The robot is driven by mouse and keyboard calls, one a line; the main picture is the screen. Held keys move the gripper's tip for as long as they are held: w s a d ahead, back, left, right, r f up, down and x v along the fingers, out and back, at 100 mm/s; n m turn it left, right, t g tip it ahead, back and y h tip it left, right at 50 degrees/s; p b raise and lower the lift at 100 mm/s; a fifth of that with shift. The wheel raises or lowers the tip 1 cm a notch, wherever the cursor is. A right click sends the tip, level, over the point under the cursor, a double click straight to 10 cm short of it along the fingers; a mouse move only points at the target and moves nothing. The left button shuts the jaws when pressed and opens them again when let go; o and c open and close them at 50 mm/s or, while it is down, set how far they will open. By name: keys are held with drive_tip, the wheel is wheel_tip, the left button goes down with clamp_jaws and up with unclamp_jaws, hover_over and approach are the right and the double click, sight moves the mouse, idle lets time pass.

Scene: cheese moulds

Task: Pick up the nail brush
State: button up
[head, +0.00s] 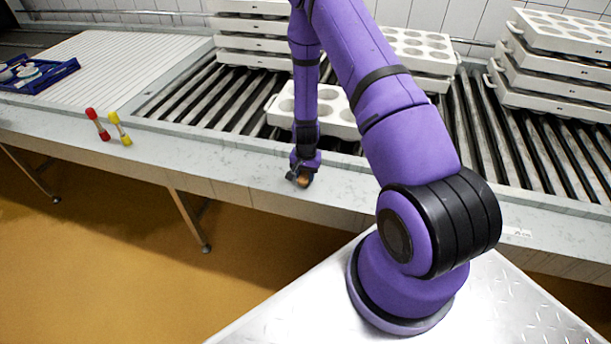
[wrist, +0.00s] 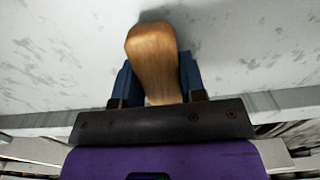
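The nail brush (wrist: 153,55) is a rounded brown wooden piece, seen from above in the wrist view; its bristles are hidden. My gripper (wrist: 157,75) has its two dark blue fingers on either side of the brush, close against its sides, and appears shut on it. In the head view, my gripper (head: 301,176) points down at the front strip of the counter, with a bit of the brown brush (head: 303,181) showing at its tip. I cannot tell whether the brush touches the counter.
A blue crate (head: 42,78) sits at the far left. White mould trays (head: 330,115) lie on the rollers behind my gripper, with stacks farther back. The counter strip (head: 215,160) left of my gripper is clear.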

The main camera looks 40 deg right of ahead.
sight(306, 175)
drive_tip(key=shift+r, duration=0.15)
drive_tip(key=shift+c, duration=0.4)
drive_tip(key=shift+r, duration=0.5)
drive_tip(key=shift+s+a+r, duration=0.1)
drive_tip(key=shift+s+r, duration=0.15)
drive_tip(key=shift+r, duration=0.35)
drive_tip(key=shift+s+a+r, duration=0.1)
drive_tip(key=shift+s+r, duration=0.15)
drive_tip(key=shift+r, duration=0.35)
drive_tip(key=s+a+r, duration=0.1)
drive_tip(key=s+a, duration=0.3)
drive_tip(key=s, duration=1)
drive_tip(key=shift+s+r, duration=0.2)
drive_tip(key=o, duration=0.4)
drive_tip(key=shift+c, duration=1.1)
